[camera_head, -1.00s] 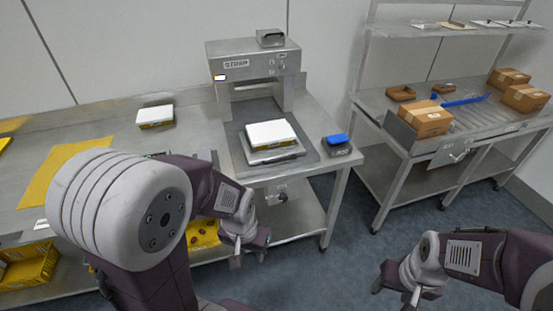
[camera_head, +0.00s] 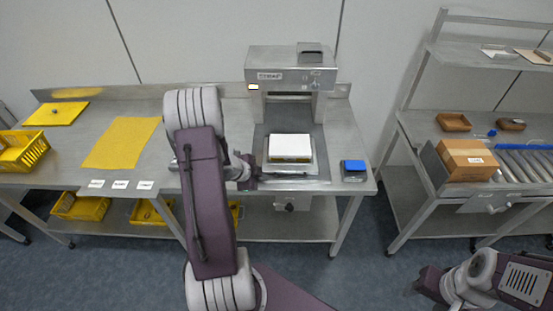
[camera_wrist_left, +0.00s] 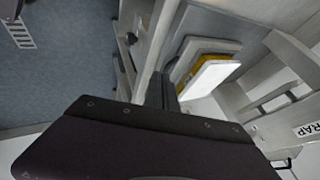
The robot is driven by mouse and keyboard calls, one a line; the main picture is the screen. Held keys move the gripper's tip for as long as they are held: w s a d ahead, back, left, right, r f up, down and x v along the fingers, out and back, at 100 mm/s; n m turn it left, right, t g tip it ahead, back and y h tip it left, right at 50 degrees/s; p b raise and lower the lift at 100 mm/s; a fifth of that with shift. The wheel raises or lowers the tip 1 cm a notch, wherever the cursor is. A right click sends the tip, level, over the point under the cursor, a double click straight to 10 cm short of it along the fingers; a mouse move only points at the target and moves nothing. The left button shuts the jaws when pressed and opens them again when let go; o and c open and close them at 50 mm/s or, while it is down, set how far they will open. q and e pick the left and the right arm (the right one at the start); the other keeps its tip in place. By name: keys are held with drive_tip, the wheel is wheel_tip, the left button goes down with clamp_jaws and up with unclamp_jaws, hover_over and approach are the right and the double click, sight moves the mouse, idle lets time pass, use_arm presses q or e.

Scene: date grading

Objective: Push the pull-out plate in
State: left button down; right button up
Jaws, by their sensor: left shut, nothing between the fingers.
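The pull-out plate (camera_head: 312,168) is a grey metal plate sticking out at the front of the strapping machine (camera_head: 290,75). A box with a white top and yellow sides (camera_head: 290,147) lies on it. In the left wrist view the box (camera_wrist_left: 210,76) and the plate (camera_wrist_left: 188,50) show just beyond the fingers. My left gripper (camera_head: 252,180) is shut and empty, by the plate's front left corner. I cannot tell whether it touches the plate. My right gripper (camera_head: 418,284) is low at the right, away from the bench, its fingers too unclear to read.
A blue-topped device (camera_head: 354,170) sits on the bench right of the plate. A yellow mat (camera_head: 121,143) and label cards (camera_head: 121,184) lie at the left. A roller table (camera_head: 425,135) with a cardboard box (camera_head: 466,160) stands at the right, across a gap.

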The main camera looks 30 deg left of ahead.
use_arm(q)
drive_tip(key=s+a+n, duration=0.1)
drive_tip(key=s+a, duration=0.3)
drive_tip(key=p, duration=0.2)
hover_over(261, 183)
drive_tip(key=d, duration=0.1)
drive_tip(key=f, duration=0.7)
drive_tip(key=shift+s+f, duration=0.2)
drive_tip(key=shift+s, duration=0.2)
drive_tip(key=shift+w+a+f, duration=0.1)
drive_tip(key=shift+w+a, duration=0.05)
drive_tip(key=shift+w, duration=0.35)
drive_tip(key=shift+a, duration=0.1)
use_arm(e)
drive_tip(key=r, duration=0.2)
drive_tip(key=s+a+r, duration=0.1)
drive_tip(key=r, duration=0.1)
drive_tip(key=shift+s, duration=0.1)
